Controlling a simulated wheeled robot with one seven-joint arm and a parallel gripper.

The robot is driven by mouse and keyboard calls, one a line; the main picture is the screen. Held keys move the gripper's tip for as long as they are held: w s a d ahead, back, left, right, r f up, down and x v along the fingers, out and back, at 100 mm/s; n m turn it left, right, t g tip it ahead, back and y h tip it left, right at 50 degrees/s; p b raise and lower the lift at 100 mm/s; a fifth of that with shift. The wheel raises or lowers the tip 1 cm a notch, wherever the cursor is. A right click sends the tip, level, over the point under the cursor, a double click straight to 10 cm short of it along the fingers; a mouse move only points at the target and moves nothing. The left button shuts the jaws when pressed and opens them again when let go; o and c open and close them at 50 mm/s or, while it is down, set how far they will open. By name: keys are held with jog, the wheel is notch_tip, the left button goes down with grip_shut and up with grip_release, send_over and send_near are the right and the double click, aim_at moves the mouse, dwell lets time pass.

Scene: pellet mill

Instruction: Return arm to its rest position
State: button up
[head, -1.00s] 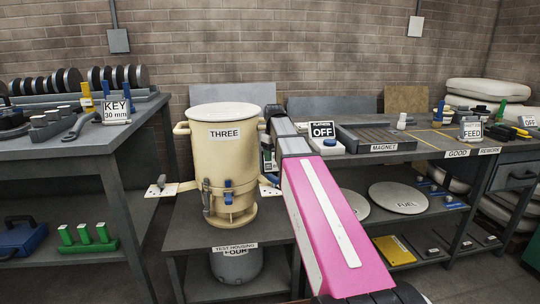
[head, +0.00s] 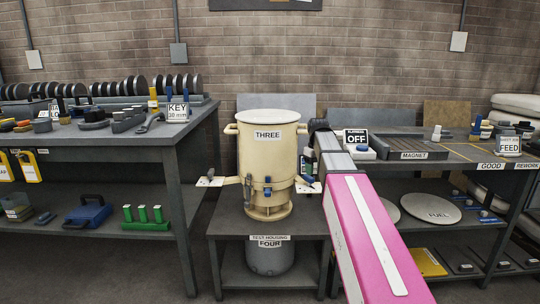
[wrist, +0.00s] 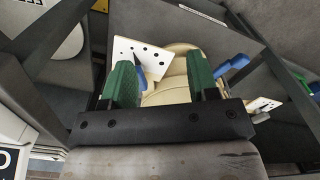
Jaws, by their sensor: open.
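My arm (head: 372,235), pink with a white stripe, reaches from the bottom right up to the right side of the cream housing labelled THREE (head: 266,160). My gripper (wrist: 160,78) has two green finger pads, set apart with nothing held between them. In the wrist view, the cream housing (wrist: 178,60) and a white perforated plate (wrist: 140,55) show beyond and between the fingers. I cannot tell whether the fingers touch anything. In the head view the fingers are mostly hidden behind my arm and the housing.
The housing stands on a low grey stand (head: 226,222), with housing FOUR (head: 268,260) below. A bench with the KEY sign (head: 178,111) is at left. A bench with the MAGNET tray (head: 405,146) and FEED sign (head: 509,145) is close at right. Open floor lies at the front left.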

jog(key=s+f+m, duration=0.3)
jog(key=s+f, duration=0.8)
jog(key=f, duration=0.4)
jog(key=s+f+m, duration=0.3)
jog(key=s+f, duration=0.8)
jog(key=f, duration=0.5)
jog(key=shift+s+d, duration=0.15)
jog(key=shift+s, duration=0.1)
